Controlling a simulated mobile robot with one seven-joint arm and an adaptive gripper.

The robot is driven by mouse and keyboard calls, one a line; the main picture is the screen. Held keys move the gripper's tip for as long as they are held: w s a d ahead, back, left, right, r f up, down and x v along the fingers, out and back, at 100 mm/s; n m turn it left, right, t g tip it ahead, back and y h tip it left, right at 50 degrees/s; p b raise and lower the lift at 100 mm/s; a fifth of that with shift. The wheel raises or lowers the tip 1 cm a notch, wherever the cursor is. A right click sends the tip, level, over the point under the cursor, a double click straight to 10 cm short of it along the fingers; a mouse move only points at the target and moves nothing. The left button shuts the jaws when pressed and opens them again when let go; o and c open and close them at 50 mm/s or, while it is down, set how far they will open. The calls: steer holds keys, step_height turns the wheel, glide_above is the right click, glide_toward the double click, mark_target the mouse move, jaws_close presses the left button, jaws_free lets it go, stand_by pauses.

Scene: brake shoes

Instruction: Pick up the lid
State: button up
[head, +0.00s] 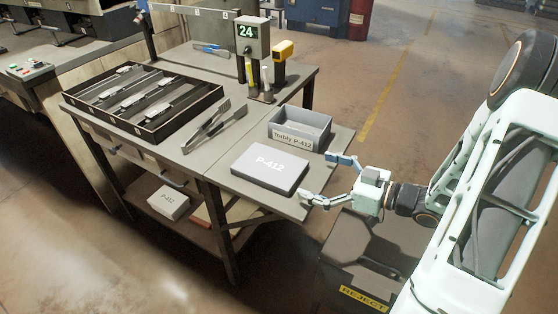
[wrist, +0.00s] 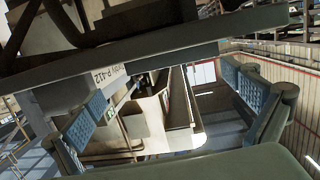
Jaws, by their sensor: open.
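The lid (head: 270,168), a flat pale-topped slab with dark sides marked P-412, lies on the near right part of the table in the head view. The open grey box (head: 299,129) labelled P-412 stands just behind it, without a cover. My gripper (head: 326,179) is open and empty at the table's right edge, to the right of the lid. Its fingers are spread and point left toward the lid, apart from it. In the wrist view both blue-padded fingers (wrist: 165,105) show wide apart with nothing between them. A grey edge crosses above them; I cannot tell which part is the lid.
A divided black tray (head: 143,100) with several metal parts fills the left of the table (head: 222,147). A display post (head: 250,50) and yellow scanner (head: 282,52) stand behind. A reject bin (head: 365,260) is below my gripper.

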mark_target(282, 170)
steer(key=shift+s+a+f+n+g+y, duration=0.15)
steer(key=shift+s+a+g+y, duration=0.1)
steer(key=shift+a, duration=0.3)
steer(key=shift+s+a+r+n+g+y, duration=0.1)
steer(key=shift+s+a+n+g+y, duration=0.1)
steer(key=shift+a, duration=0.3)
steer(key=x, duration=0.4)
steer(key=shift+f+b, duration=0.1)
steer(key=shift+b, duration=0.25)
steer(key=shift+h, duration=0.25)
steer(key=shift+w+b+x, duration=0.2)
steer(key=shift+b+x, duration=0.35)
steer(key=shift+x, duration=2.35)
steer(key=shift+d, duration=0.15)
steer(key=c, duration=0.7)
